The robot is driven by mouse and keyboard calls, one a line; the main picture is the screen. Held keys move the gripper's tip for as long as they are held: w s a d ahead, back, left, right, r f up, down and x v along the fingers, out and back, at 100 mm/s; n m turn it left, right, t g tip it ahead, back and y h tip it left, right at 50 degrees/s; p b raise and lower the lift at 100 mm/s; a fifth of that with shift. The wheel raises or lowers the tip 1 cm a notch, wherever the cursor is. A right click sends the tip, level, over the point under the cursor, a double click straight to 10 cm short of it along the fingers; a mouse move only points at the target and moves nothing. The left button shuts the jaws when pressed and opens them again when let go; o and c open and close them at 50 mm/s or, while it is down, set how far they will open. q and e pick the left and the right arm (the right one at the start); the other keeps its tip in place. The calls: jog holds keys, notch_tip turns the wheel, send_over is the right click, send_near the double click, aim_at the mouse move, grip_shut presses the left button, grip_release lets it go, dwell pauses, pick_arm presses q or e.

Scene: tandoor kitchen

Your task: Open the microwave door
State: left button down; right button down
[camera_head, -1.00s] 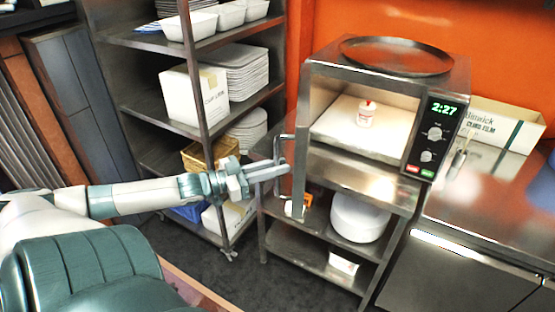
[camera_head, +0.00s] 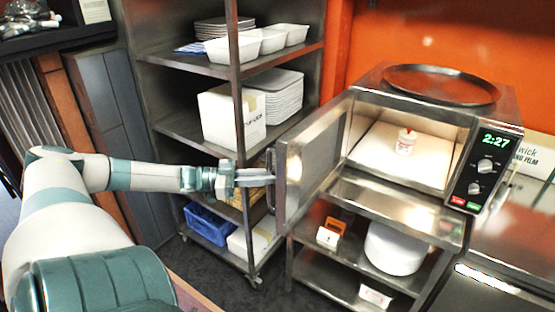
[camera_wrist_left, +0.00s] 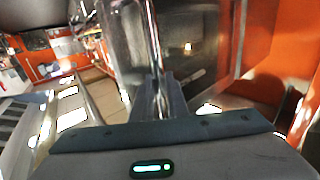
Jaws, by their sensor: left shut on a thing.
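The microwave (camera_head: 455,118) stands on a steel rack shelf, its lit display reading 2:27. Its door (camera_head: 318,150) is hinged on the left and stands wide open, swung out to the left with its inner face in view. My left gripper (camera_head: 268,178) is shut on the door handle (camera_head: 271,165) at the door's outer edge. In the left wrist view the fingers (camera_wrist_left: 165,98) close around the upright handle bar (camera_wrist_left: 154,40). A small white container with a red top (camera_head: 406,142) stands inside the microwave. My right gripper is not in view.
A dark round tray (camera_head: 440,84) lies on top of the microwave. A shelving rack (camera_head: 240,70) with trays and boxes stands behind my left arm, close to the door. Below are a white round container (camera_head: 394,248) and a blue crate (camera_head: 207,225). A steel counter is at right.

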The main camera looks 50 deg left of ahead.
pick_arm(q)
jog(key=shift+a+r, duration=0.1)
jog(key=shift+a, duration=1.35)
jog(key=c, duration=1.8)
grip_release()
jog(key=shift+o, duration=0.4)
jog(key=shift+w, duration=0.1)
jog(key=p+v, duration=0.3)
jog(key=v, duration=1.4)
jog(key=shift+s, duration=0.2)
